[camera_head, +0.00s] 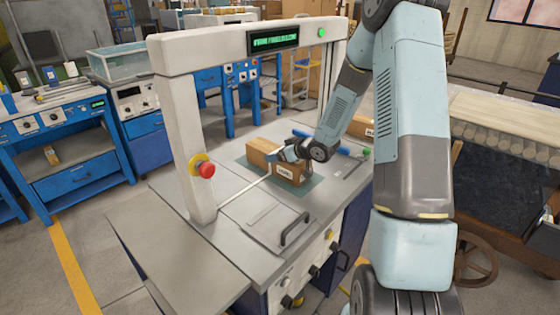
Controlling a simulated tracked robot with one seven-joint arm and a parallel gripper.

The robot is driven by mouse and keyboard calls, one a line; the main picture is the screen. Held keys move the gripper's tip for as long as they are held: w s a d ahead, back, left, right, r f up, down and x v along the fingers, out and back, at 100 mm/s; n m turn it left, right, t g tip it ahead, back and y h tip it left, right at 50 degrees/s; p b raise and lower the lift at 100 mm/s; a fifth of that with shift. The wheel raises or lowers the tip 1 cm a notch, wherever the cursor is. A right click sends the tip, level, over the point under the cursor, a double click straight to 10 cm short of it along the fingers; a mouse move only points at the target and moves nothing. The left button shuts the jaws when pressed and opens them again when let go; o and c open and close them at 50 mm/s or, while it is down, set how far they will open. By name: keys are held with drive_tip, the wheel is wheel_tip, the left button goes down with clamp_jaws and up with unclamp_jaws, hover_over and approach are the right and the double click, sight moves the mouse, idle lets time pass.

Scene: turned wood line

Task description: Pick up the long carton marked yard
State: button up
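A brown carton (263,148) lies on the dark green mat (312,187) on the grey machine bed, under the white portal frame. A brown carton face with a white label (285,170) shows just in front of it; I cannot tell whether this is the same carton. The label is too small to read. My gripper (283,156) is down at these cartons, seen from behind. Its fingers are mostly hidden, so I cannot tell whether they are open or around a carton. Another labelled carton (368,127) shows partly behind my arm.
The portal frame (187,130) with a red stop button (207,170) stands left of and over the bed. A blue cylinder (331,145) lies behind my gripper. A hatch with a dark handle (296,229) is at the front. Blue benches (80,172) stand to the left.

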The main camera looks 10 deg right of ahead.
drive_tip(key=shift+r, duration=0.1)
drive_tip(key=c, duration=0.9)
